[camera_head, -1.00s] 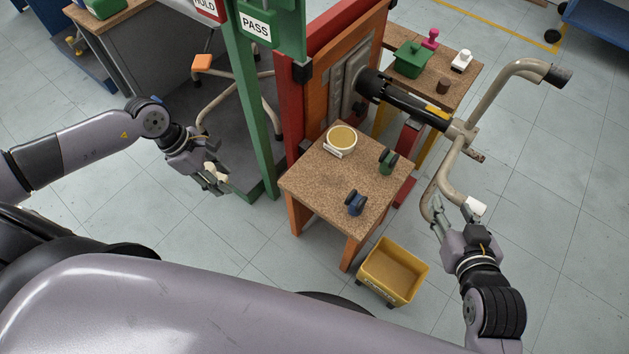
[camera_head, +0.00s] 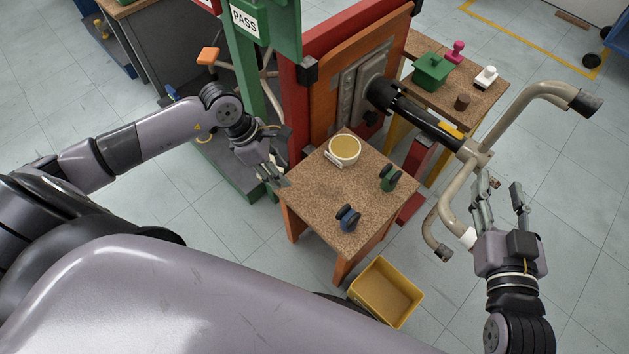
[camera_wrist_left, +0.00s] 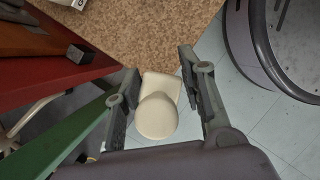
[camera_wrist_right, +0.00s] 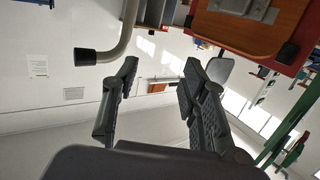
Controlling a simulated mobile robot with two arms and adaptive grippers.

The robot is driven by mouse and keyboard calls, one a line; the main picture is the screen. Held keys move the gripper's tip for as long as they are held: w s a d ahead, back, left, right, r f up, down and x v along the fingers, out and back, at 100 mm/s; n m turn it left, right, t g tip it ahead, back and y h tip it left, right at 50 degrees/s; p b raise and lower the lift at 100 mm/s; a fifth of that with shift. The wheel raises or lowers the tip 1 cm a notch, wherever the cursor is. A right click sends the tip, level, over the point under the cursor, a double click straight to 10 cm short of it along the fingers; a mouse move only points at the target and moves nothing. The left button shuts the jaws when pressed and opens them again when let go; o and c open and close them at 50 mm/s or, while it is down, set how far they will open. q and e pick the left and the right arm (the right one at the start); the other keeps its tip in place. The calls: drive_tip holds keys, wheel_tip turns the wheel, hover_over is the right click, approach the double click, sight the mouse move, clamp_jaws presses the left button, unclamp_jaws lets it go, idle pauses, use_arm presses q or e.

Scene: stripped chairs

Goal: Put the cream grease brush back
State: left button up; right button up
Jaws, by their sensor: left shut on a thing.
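The cream grease brush (camera_wrist_left: 157,112) is between the fingers of my left gripper (camera_wrist_left: 158,88) in the left wrist view, with a rounded end toward the camera and a flatter part beyond it. In the head view my left gripper (camera_head: 272,174) is shut on it at the left edge of the small speckled table (camera_head: 318,207); the brush is mostly hidden there by the fingers. A white round pot with a tan top (camera_head: 344,149) stands at the table's back left, a small white tab at its front. My right gripper (camera_head: 500,207) is open and empty beside the bent tube frame.
A blue spool-like piece (camera_head: 347,218) and a green one (camera_head: 390,177) stand on the table. The beige tube frame (camera_head: 452,200) juts out at right. A yellow bin (camera_head: 385,293) sits on the floor in front. A green post (camera_head: 247,75) rises behind my left arm.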

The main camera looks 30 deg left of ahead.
use_arm(q)
drive_tip(key=w+d, duration=0.1)
drive_tip(key=d, duration=0.1)
drive_tip(key=w+d, duration=0.1)
drive_tip(key=d, duration=0.2)
drive_tip(key=w+d, duration=0.1)
drive_tip(key=d, duration=0.1)
drive_tip(key=shift+d+b, duration=0.4)
wheel_tip(320, 180, down, 3)
drive_tip(key=shift+s+f+b, duration=0.1)
drive_tip(key=shift+f+b, duration=0.05)
drive_tip(key=shift+b, duration=0.55)
drive_tip(key=shift+f, duration=0.1)
use_arm(e)
wheel_tip(320, 180, up, 10)
drive_tip(key=s+a+t+y, duration=0.1)
drive_tip(key=t+y, duration=0.1)
drive_tip(key=t, duration=0.4)
use_arm(q)
drive_tip(key=shift+f, duration=0.1)
use_arm(e)
drive_tip(key=shift+s+a+r+t, duration=0.1)
drive_tip(key=shift+s+r+t, duration=0.15)
drive_tip(key=shift+r+t, duration=0.05)
use_arm(q)
drive_tip(key=o, duration=1)
